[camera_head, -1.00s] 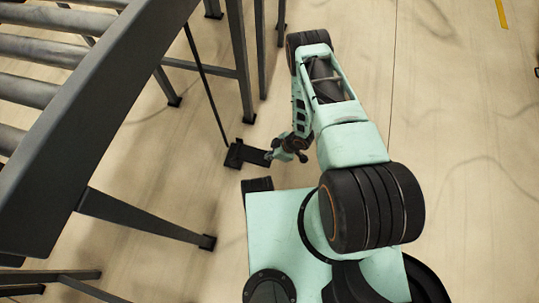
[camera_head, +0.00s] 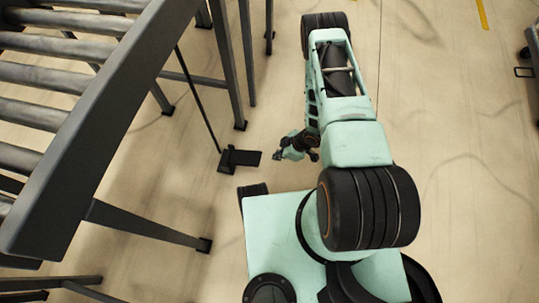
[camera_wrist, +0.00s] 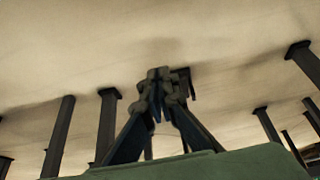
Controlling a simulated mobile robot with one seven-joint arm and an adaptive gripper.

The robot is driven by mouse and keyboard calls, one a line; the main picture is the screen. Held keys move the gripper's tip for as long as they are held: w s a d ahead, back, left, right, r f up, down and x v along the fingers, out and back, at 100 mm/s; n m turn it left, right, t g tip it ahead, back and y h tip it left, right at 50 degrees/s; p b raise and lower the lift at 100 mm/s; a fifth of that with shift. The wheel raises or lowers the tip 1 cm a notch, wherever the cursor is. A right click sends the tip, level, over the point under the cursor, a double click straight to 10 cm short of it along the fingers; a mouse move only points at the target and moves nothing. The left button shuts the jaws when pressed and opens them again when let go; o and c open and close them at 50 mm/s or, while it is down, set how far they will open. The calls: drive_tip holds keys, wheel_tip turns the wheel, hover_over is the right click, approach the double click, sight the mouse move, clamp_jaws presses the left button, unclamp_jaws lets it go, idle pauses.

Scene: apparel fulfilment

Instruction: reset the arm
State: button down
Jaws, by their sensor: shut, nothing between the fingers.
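My gripper (camera_head: 283,155) shows small in the head view, hanging folded under my mint-green arm, left of the forearm and above the floor. In the wrist view my gripper (camera_wrist: 159,76) has its dark fingers brought together at the tips, with nothing between them. My arm reaches up the picture from the shoulder to the elbow at the top, then folds back down to the wrist. Part of the wrist is hidden by the arm's own links.
A roller conveyor (camera_head: 95,125) with dark legs stands at the left. A black foot plate (camera_head: 240,158) with a thin rod lies on the floor just left of my gripper. A dark object (camera_head: 532,45) shows at the right edge. The floor (camera_head: 455,150) at right is clear.

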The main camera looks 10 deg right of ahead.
drive_tip(key=shift+d+r, duration=0.3)
idle(0.5)
